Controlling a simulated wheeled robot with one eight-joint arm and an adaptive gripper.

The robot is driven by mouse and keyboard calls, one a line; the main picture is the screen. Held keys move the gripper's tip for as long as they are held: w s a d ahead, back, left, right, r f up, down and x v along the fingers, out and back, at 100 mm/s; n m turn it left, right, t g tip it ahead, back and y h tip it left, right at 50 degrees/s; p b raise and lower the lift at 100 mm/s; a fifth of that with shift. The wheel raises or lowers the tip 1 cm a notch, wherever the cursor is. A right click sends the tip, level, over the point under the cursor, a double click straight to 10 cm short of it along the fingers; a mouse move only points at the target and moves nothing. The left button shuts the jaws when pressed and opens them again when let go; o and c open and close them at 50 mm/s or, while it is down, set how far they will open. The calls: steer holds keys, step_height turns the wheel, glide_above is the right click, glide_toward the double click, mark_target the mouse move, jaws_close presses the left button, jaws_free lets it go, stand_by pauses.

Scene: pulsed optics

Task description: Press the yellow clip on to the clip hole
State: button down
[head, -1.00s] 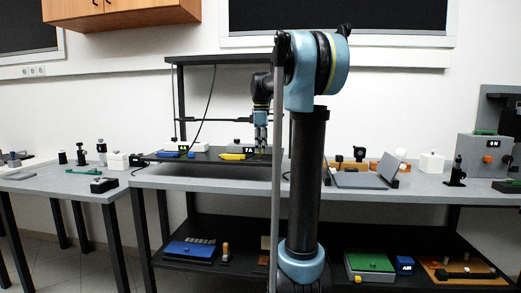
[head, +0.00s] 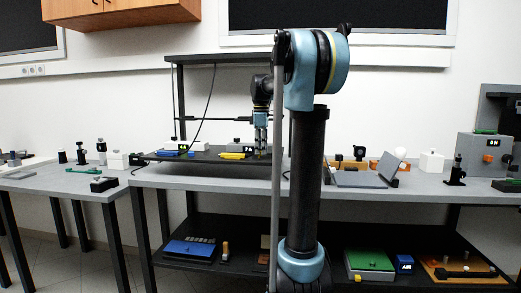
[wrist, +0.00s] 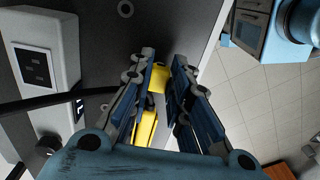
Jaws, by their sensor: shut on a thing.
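My gripper (head: 261,153) reaches down over the dark raised board (head: 205,154). In the wrist view, its fingers (wrist: 166,72) are closed around a small yellow piece (wrist: 158,78), which appears to be the yellow clip. A longer yellow body (wrist: 145,128) shows beside and partly behind the left finger; I cannot tell whether it joins the held piece. The head view shows a yellow thing (head: 233,155) on the board just left of my gripper.
A white box with a dark panel (wrist: 40,68) and a dark cable (wrist: 45,101) lie left in the wrist view. A blue thing (head: 169,153) is on the board's left. The grey table (head: 215,182) extends right to a grey hinged device (head: 360,179).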

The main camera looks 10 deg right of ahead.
steer(key=shift+f, duration=0.8)
steer(key=c, duration=1.4)
jaws_free()
steer(key=shift+r, duration=0.1)
step_height(320, 180, up, 16)
steer(key=shift+f, duration=0.15)
steer(key=s+f+m, duration=0.4)
steer(key=s+f, duration=0.7)
steer(key=f, duration=0.3)
steer(key=s+f+m+t, duration=0.1)
steer(key=s+f+m, duration=0.4)
steer(key=s+f, duration=0.7)
steer(key=s+f+m+t, duration=0.1)
steer(key=s+f+m, duration=0.4)
steer(key=s+f, duration=0.6)
steer(key=shift+s+f, duration=0.15)
steer(key=shift+f, duration=1.2)
steer(key=shift+s+f, duration=0.1)
steer(key=shift+f, duration=1.2)
